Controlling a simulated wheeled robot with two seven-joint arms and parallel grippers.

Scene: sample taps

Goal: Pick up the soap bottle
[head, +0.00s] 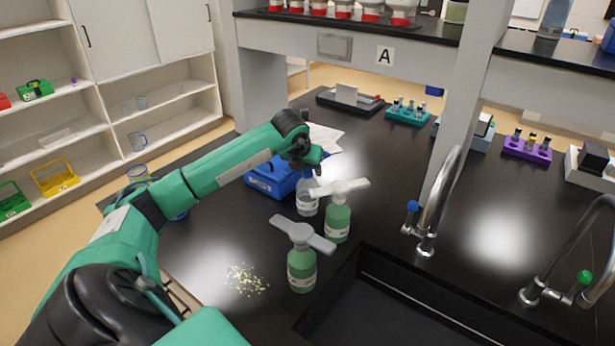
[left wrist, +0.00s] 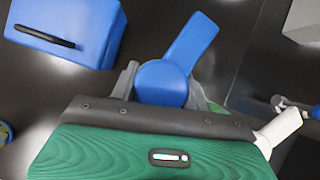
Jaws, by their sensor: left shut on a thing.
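A clear, pale bottle (head: 307,203) with a white label stands upright by the counter's middle. Its blue pump head (left wrist: 163,83) sits between the jaws in the left wrist view, spout pointing up and right. My left gripper (head: 309,170) comes down from above and is shut on this bottle's top; the gripper hides much of the top in the head view. I cannot tell whether the base touches the counter. Two green bottles with pale pump tops stand close by: a rear one (head: 337,222) just right of it and a front one (head: 301,270). My right gripper is not in view.
A blue box (head: 270,180) with a dark handle lies just behind and left of the held bottle. Yellow crumbs (head: 246,280) lie left of the front green bottle. A sink (head: 375,310) and taps (head: 427,240) are at right. A shelf post (head: 455,130) stands behind.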

